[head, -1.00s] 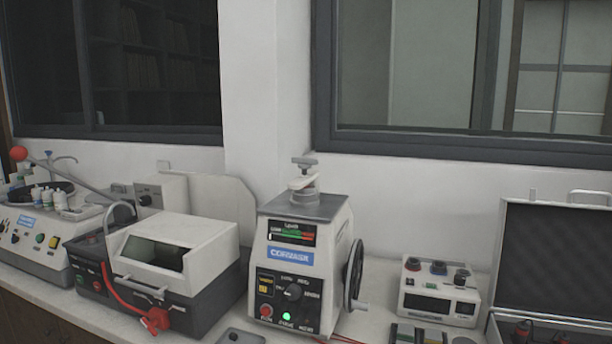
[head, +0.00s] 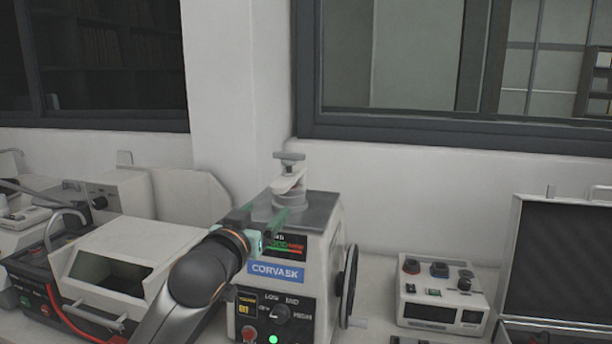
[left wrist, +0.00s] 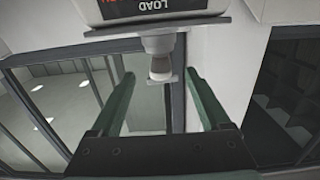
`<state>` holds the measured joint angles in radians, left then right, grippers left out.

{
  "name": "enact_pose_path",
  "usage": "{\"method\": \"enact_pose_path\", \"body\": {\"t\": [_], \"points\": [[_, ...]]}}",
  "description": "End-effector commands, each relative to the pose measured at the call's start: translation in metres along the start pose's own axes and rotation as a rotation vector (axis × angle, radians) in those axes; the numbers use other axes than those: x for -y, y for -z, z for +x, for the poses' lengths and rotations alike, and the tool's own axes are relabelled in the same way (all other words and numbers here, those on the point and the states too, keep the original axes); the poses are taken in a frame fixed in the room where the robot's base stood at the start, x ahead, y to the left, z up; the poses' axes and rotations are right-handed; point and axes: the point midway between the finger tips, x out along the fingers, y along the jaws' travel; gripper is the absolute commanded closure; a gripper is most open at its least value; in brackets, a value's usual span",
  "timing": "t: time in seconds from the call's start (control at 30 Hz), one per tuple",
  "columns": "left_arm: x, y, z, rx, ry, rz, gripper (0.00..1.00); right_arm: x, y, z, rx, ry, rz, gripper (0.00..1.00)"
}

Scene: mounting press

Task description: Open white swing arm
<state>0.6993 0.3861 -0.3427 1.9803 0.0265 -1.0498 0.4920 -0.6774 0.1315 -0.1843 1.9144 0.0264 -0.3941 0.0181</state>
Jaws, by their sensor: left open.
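The mounting press (head: 262,293) stands on the bench with a grey top plate (head: 318,208). The white swing arm (head: 288,184) sits on a round post above that plate, with a grey knob (head: 289,156) on top. My left gripper (head: 268,211) reaches in from the lower left, in front of the press top, its green fingers pointing at the swing arm. In the left wrist view the picture is upside down; the open fingers (left wrist: 161,76) lie either side of the white swing arm (left wrist: 160,66), with nothing gripped. My right gripper is not in view.
A handwheel (head: 347,287) sticks out on the press's right side. A white-lidded machine (head: 105,262) stands close on the left, partly behind my arm. A small control box (head: 441,293) and an open dark-lined case (head: 560,258) stand to the right. The wall is behind.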

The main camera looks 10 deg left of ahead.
Motion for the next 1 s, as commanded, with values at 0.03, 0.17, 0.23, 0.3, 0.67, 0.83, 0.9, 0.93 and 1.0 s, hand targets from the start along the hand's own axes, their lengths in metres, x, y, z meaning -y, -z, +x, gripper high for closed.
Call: {"method": "enact_pose_path", "body": {"t": [0.03, 0.17, 0.23, 0.3, 0.67, 0.83, 0.9, 0.93, 1.0], "points": [[0.001, 0.012, -0.001, -0.015, 0.005, -0.001, 0.2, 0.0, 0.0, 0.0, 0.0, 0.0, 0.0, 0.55], [0.003, 0.022, 0.001, -0.026, 0.012, -0.005, 0.2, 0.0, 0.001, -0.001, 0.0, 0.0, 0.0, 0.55], [0.003, 0.023, 0.005, -0.026, 0.012, -0.005, 0.2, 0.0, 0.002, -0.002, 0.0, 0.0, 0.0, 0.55], [0.003, 0.023, 0.013, -0.025, 0.012, -0.005, 0.2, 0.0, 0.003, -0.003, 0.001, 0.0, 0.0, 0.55], [0.004, 0.025, 0.066, -0.025, 0.013, -0.004, 0.2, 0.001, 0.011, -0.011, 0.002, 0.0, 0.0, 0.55], [0.004, 0.026, 0.09, -0.025, 0.012, -0.005, 0.2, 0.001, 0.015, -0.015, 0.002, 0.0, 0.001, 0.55], [0.004, 0.026, 0.098, -0.025, 0.011, -0.004, 0.2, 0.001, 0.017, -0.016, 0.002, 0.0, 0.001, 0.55], [0.003, 0.026, 0.102, -0.026, 0.011, -0.004, 0.2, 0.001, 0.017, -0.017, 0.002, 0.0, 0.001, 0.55], [0.004, 0.025, 0.109, -0.025, 0.011, -0.004, 0.2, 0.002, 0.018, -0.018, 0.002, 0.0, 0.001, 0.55]]}}
